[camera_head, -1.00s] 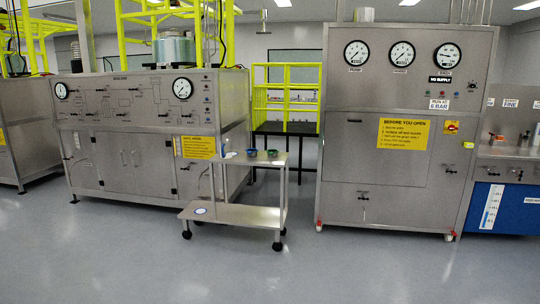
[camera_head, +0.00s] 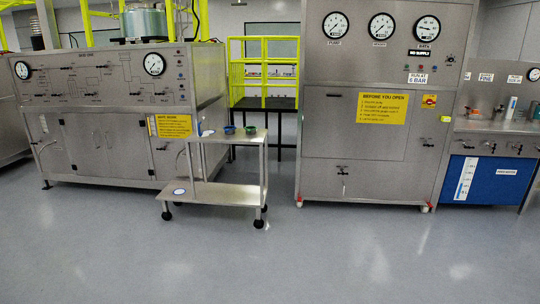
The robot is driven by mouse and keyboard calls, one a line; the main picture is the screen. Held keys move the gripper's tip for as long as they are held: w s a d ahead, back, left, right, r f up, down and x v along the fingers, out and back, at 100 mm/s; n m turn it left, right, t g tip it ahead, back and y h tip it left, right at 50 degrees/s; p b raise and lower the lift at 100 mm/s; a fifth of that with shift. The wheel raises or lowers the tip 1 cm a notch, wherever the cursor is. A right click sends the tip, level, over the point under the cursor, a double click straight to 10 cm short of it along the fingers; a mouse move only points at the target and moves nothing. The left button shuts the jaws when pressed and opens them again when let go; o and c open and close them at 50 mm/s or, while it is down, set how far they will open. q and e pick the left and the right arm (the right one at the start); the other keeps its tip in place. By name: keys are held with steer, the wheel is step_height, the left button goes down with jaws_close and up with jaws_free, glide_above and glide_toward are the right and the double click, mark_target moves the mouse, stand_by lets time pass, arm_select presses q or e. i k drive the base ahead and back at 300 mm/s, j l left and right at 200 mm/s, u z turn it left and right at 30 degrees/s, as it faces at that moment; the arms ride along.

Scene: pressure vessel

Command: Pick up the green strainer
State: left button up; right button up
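A small green round item (camera_head: 251,130), which looks like the green strainer, sits on the top shelf of a metal cart (camera_head: 215,137) in the middle left of the head view. A small blue round item (camera_head: 229,130) stands just left of it on the same shelf. Both are far off and small, so their details cannot be made out. Neither of my grippers is in view.
Open grey floor (camera_head: 300,255) lies in front of the cart. A large steel panel with gauges (camera_head: 380,110) stands to its right, another steel unit (camera_head: 110,110) behind left. A yellow-railed black platform (camera_head: 265,104) is behind. A blue-fronted bench (camera_head: 490,180) is far right.

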mark_target(250, 131)
steer(key=i, duration=1.85)
steer(key=j+u, duration=0.05)
steer(key=j, duration=0.05)
